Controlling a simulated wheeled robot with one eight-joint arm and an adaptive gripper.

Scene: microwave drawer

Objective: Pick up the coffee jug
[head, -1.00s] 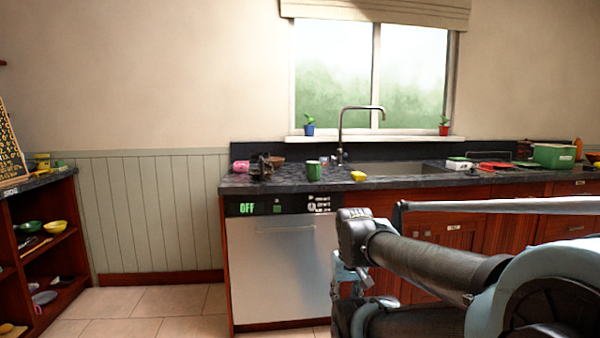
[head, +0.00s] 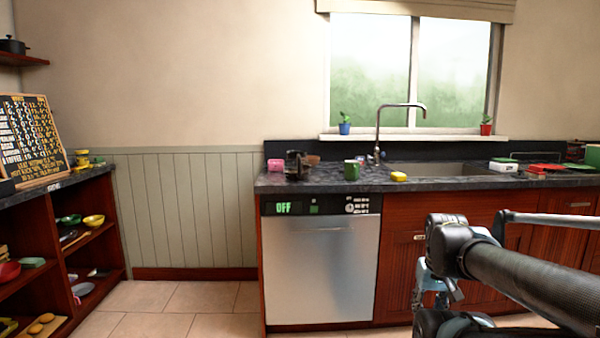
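A small dark object (head: 295,165), which may be the coffee jug, stands on the left part of the dark worktop (head: 330,184). It is too small to make out clearly. A pink item and a brown bowl are close beside it, and a green mug (head: 351,170) stands to its right. My arm reaches in from the lower right. A light-blue part low on it, perhaps my gripper (head: 430,287), is partly hidden by the arm links. It is in front of the cabinets, below worktop height and well apart from the dark object. Its fingers cannot be made out.
A dishwasher (head: 320,265) showing "OFF" is under the worktop. An open shelf unit (head: 105,225) stands at the left. The tiled floor (head: 185,297) between is clear.

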